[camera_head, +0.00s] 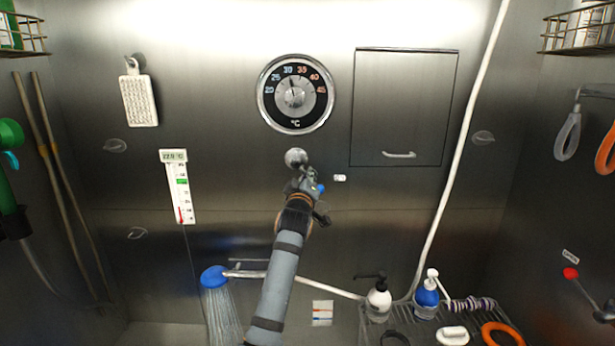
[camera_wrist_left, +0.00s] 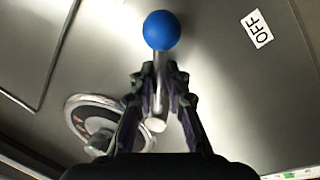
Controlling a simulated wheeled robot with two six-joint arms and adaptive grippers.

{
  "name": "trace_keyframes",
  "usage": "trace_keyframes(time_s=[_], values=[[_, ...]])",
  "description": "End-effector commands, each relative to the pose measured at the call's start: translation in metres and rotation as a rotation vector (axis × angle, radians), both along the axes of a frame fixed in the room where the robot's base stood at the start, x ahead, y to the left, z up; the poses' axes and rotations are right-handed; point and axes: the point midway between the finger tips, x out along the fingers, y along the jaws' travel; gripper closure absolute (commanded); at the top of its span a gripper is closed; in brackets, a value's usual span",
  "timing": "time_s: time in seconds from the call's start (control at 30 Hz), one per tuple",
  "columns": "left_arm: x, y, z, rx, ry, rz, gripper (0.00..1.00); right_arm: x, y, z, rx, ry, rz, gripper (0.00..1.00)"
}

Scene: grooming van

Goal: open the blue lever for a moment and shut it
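The blue lever is a metal stem with a blue ball end (camera_head: 320,188) on the back wall, below the round dial. In the left wrist view the blue ball (camera_wrist_left: 161,30) is beyond my fingertips, and the stem runs back between the fingers. My left gripper (camera_head: 308,184) is at the lever; in the wrist view its fingers (camera_wrist_left: 160,85) close in on both sides of the stem, seemingly touching it. An OFF label (camera_wrist_left: 257,29) is right of the ball, apart from it. Water streams from the blue shower head (camera_head: 213,277). My right gripper is out of view.
A temperature dial (camera_head: 296,94) is above the lever and a cabinet door (camera_head: 405,105) is to its right. A rack (camera_head: 400,326) with pump bottles is at lower right. A red-knobbed lever (camera_head: 571,273) is on the right wall. A white hose (camera_head: 455,170) hangs right of my arm.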

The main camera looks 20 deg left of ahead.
Motion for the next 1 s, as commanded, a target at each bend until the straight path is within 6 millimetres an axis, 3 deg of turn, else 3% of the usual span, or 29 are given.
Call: trace_keyframes(time_s=[0.03, 0.1, 0.43, 0.8, 1.0], values=[[0.0, 0.0, -0.001, 0.001, 0.0, 0.0, 0.77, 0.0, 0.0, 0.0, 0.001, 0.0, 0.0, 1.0], [0.0, 0.0, 0.001, 0.001, -0.003, 0.0, 0.67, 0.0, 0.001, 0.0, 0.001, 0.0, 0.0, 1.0], [-0.004, 0.0, 0.004, 0.004, -0.01, 0.001, 0.67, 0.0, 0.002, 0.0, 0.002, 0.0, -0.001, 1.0], [-0.063, -0.009, -0.006, 0.001, -0.007, 0.0, 0.67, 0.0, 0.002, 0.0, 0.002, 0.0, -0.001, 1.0], [-0.075, -0.01, -0.007, 0.004, -0.007, 0.001, 0.67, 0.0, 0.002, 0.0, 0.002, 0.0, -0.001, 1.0]])
